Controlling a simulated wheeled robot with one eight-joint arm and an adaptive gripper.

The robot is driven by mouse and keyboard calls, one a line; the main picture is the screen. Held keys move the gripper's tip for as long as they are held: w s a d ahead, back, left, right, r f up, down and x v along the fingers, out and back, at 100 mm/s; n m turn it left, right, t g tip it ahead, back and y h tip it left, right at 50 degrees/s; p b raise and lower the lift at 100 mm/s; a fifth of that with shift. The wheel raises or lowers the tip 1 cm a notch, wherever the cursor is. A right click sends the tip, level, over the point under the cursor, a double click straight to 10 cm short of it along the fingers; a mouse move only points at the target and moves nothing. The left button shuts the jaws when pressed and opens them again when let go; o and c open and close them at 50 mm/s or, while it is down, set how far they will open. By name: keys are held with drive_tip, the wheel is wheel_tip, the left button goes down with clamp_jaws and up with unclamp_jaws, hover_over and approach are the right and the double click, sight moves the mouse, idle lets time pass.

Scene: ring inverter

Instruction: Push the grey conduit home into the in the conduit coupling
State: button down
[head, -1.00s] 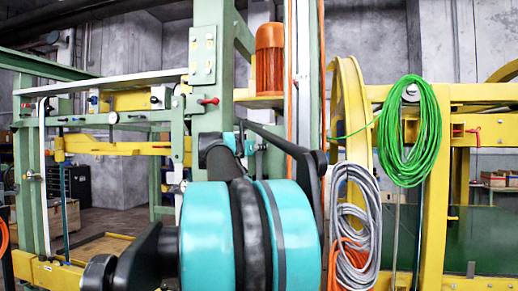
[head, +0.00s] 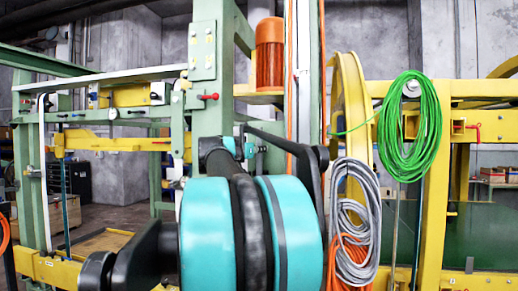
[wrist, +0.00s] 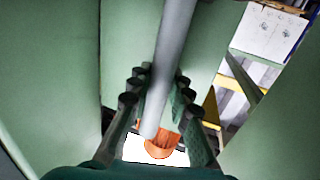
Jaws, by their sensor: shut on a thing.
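The grey conduit (wrist: 174,50) is a smooth pale tube. In the wrist view it runs from the top edge down between my fingers, tilted slightly. My gripper (wrist: 160,84) is shut on it, with dark jointed fingers on both sides. The conduit's lower visible end is beside an orange rounded part (wrist: 161,147); I cannot tell whether they touch or whether that part is the coupling. In the head view my own arm hides the gripper and the conduit, and I cannot make out a coupling there.
Green frame walls (wrist: 60,70) flank the gripper closely in the wrist view. Green cable (head: 410,130) and grey cable (head: 356,200) hang on the yellow frame at right.

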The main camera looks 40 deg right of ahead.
drive_tip(key=shift+f, duration=0.85)
drive_tip(key=c, duration=1.3)
unclamp_jaws()
drive_tip(key=shift+a, duration=0.15)
drive_tip(key=shift+v, duration=5.85)
drive_tip(key=shift+s, duration=0.1)
